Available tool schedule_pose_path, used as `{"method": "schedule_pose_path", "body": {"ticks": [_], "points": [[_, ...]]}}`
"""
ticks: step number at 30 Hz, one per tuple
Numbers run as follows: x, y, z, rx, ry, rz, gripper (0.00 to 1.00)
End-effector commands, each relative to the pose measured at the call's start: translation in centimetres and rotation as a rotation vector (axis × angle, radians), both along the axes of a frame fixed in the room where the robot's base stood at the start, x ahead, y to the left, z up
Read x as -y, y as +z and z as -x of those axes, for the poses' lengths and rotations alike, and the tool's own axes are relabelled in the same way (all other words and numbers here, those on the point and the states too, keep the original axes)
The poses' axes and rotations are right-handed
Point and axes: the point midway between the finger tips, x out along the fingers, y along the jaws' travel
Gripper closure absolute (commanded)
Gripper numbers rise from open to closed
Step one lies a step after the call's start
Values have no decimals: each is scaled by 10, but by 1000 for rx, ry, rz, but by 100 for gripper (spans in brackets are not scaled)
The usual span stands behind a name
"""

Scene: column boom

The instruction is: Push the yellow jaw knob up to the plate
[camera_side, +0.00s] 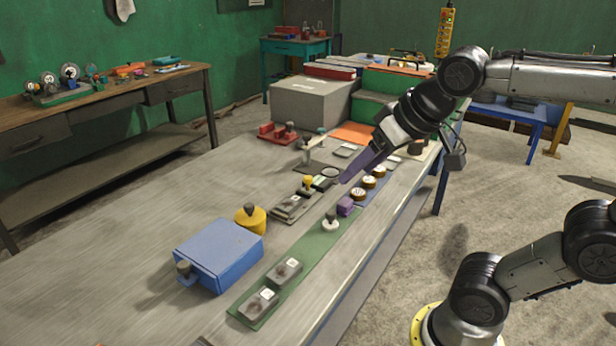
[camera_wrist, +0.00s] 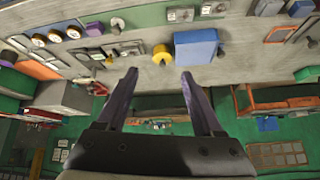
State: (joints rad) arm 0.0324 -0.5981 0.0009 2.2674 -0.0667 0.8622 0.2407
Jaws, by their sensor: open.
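The small yellow knob (camera_side: 308,181) stands on a low dark fixture on the bench, near the middle of the side view. A flat grey piece (camera_side: 290,206) lies on its near side and a dark piece with green (camera_side: 323,182) on its far side. I cannot tell which is the plate or how wide any gap is. My gripper (camera_side: 345,180) has purple fingers and hangs above the bench, right of the knob, apart from it. In the wrist view my gripper (camera_wrist: 159,73) is open with nothing between the fingers. The knob shows only as a tiny yellow spot there (camera_wrist: 110,59).
A yellow cylinder (camera_side: 250,221) with a dark knob and a blue box (camera_side: 219,255) stand nearer on the bench. A row of round brown-rimmed dials (camera_side: 358,193), a purple block (camera_side: 346,207) and a white-based knob (camera_side: 331,223) lie to the right.

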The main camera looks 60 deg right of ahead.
Motion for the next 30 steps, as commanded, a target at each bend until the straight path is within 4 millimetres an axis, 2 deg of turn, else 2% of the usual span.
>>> {"method": "schedule_pose_path", "body": {"ticks": [1, 4, 9, 14, 18, 21, 24, 27, 30], "points": [[7, 8, -18, 1, -38, -6, 31], [22, 21, -54, 4, -116, -14, 31], [60, 27, -122, -8, -253, -27, 31], [105, 10, -181, -38, -370, -32, 31], [149, -22, -220, -86, -454, -32, 31], [176, -50, -236, -129, -493, -30, 31], [194, -77, -242, -174, -522, -33, 31], [205, -97, -240, -213, -540, -39, 31], [211, -107, -238, -230, -552, -42, 31]]}}
